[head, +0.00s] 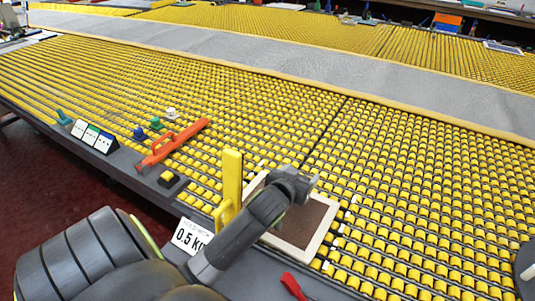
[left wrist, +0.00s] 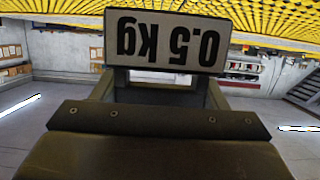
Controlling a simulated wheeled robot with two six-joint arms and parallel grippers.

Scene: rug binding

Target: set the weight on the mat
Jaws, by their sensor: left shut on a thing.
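The mat (head: 308,222), brown with a pale border, lies flat on the rollers, partly hidden by my arm. A white "0.5 kg" label (head: 190,236) shows left of my arm; I cannot tell whether it belongs to the weight. My right gripper is not in view.
A yellow upright piece (head: 231,180) stands just left of my arm. A red object (head: 292,285) is near the bottom. Rollers right of the mat are clear.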

